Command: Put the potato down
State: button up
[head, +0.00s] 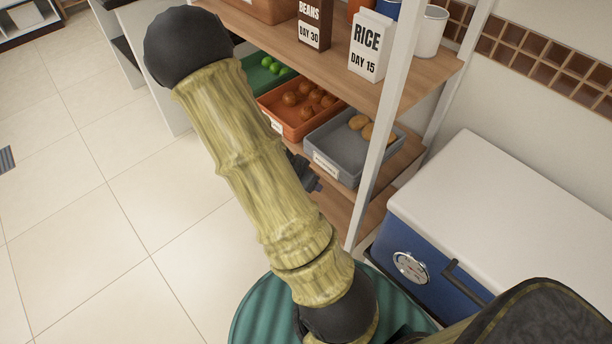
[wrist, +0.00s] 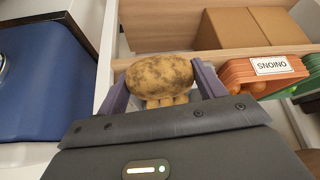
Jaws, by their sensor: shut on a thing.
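A brown, speckled potato (wrist: 160,74) is held between the two fingers of my gripper (wrist: 162,82) in the wrist view. In the head view my gripper (head: 304,172) shows only as a dark part beside the front left of the grey bin (head: 340,163), mostly hidden behind my arm; the held potato cannot be seen there. The grey bin stands on a lower shelf, with a few potatoes (head: 360,123) at its back. Smaller potatoes (wrist: 167,100) show just below the held one in the wrist view.
An orange onion bin (head: 298,121) stands left of the grey bin, a green bin (head: 262,76) beyond it. The upper shelf (head: 400,82) carries a rice box (head: 369,48) and a beans box (head: 314,22). A white shelf post and a blue cooler (head: 430,262) stand at right.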

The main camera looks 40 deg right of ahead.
dwell(0.3)
jog(key=w+a+r+n+t+y+p, duration=0.2)
jog(key=w+a+r+n+y+p, duration=0.1)
jog(key=w+a+r+n+p, duration=0.2)
jog(key=w+a+r+n+t+y+p, duration=0.2)
jog(key=w+a+r+n+p, duration=0.3)
jog(key=a+p, duration=0.7)
jog(key=w+a+n, duration=0.1)
jog(key=w+n, duration=0.1)
jog(key=n, duration=0.2)
jog(key=shift+w+a+r+n+y, duration=0.15)
jog(key=shift+a+r+n+y, duration=0.05)
jog(key=shift+n+y, duration=0.2)
